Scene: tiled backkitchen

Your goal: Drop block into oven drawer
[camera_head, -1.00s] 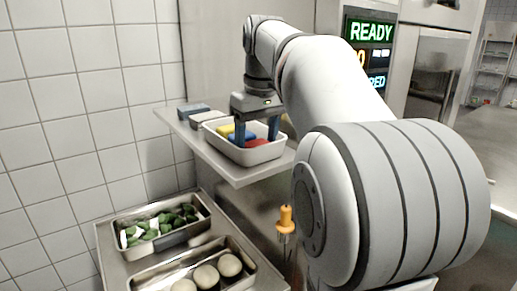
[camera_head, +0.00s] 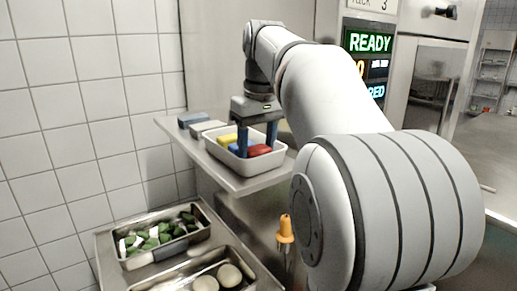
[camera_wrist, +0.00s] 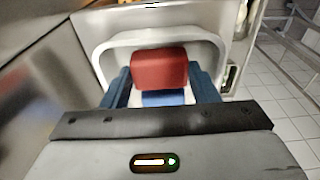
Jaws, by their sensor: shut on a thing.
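A red block (camera_head: 259,150) is in a white bin (camera_head: 248,172) on a metal shelf, beside a blue block (camera_head: 236,151) and a yellow block (camera_head: 227,138). My gripper (camera_head: 257,151) points down into the bin, its two blue fingers closed on the red block's sides. In the wrist view the red block (camera_wrist: 160,68) sits between the fingers, and part of the blue block (camera_wrist: 163,98) shows beyond it. I cannot tell whether the red block is clear of the bin's floor. I cannot make out an oven drawer; my arm hides much of the appliance.
The shelf (camera_head: 237,184) also holds a grey-blue item (camera_head: 194,119) and a pale one (camera_head: 208,129). Below are a tray of green pieces (camera_head: 125,262) and a tray of pale rounds (camera_head: 229,274). An orange-handled tool (camera_head: 285,229) hangs nearby. A panel (camera_head: 369,44) reads READY.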

